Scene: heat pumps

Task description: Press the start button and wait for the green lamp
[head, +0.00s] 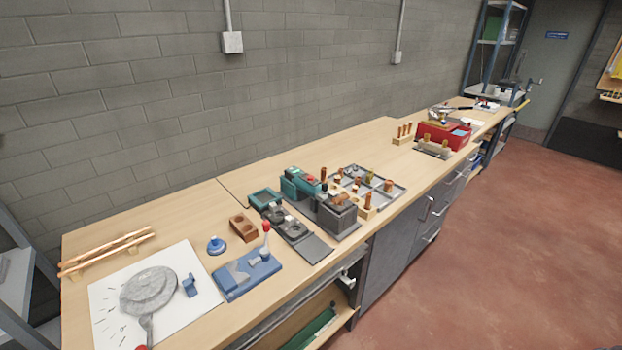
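A teal-green machine (300,184) stands on the workbench near the middle of the view, with a dark grey block (337,215) in front of it. A small red spot (310,178) shows on top of the teal machine. It is too small to tell whether it is a button or a lamp. I cannot make out a clear start button or a lit green lamp. Neither of my grippers is in view.
A blue fixture with a red-knobbed lever (250,272), a brown block with holes (243,228) and a white sheet (110,300) lie on the left. A grey tray (398,190) holds copper-coloured parts. A red toolbox (447,132) stands farther right. The floor in front is clear.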

